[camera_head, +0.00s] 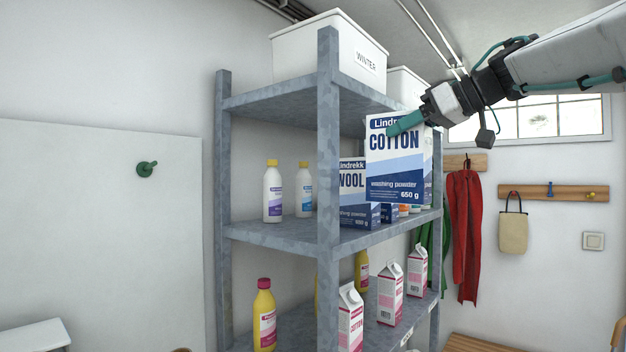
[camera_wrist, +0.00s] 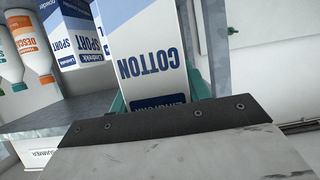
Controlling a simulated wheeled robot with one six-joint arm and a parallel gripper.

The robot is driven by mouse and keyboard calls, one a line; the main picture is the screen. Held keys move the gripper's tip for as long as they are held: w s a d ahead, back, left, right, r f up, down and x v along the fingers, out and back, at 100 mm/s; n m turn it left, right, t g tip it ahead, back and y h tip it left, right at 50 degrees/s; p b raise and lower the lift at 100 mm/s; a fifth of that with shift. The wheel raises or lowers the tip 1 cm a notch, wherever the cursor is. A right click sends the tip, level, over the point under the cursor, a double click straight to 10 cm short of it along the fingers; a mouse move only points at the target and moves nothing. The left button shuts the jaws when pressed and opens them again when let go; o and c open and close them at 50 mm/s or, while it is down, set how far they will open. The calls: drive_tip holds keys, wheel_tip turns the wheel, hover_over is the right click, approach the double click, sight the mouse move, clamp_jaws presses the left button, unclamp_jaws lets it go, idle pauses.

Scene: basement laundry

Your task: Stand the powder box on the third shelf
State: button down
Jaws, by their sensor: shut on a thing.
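The powder box (camera_head: 396,172), white and blue and marked Lindrekk COTTON washing powder 650 g, is held upright in front of the shelf unit's right side. My gripper (camera_head: 407,122) is shut on it near its top, with one teal finger across the front. In the wrist view the box (camera_wrist: 150,50) appears upside down between the teal fingers. The box is level with the space above the middle visible shelf (camera_head: 275,235) and hides part of it. A blue WOOL box (camera_head: 352,182) stands on that shelf, just left of the held box in the picture.
SPORT boxes (camera_wrist: 75,32) and DESCALER-like bottles (camera_wrist: 32,45) show in the wrist view. A grey post (camera_head: 328,160) rises at the front corner. A WINTER bin (camera_head: 335,50) sits on top; cartons (camera_head: 390,292) stand below.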

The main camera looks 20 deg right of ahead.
drive_tip(key=w+a, duration=0.9)
drive_tip(key=w, duration=0.3)
wheel_tip(320, 180, down, 7)
drive_tip(key=shift+a, duration=0.1)
drive_tip(key=shift+f, duration=0.15)
drive_tip(key=c, duration=0.7)
unclamp_jaws()
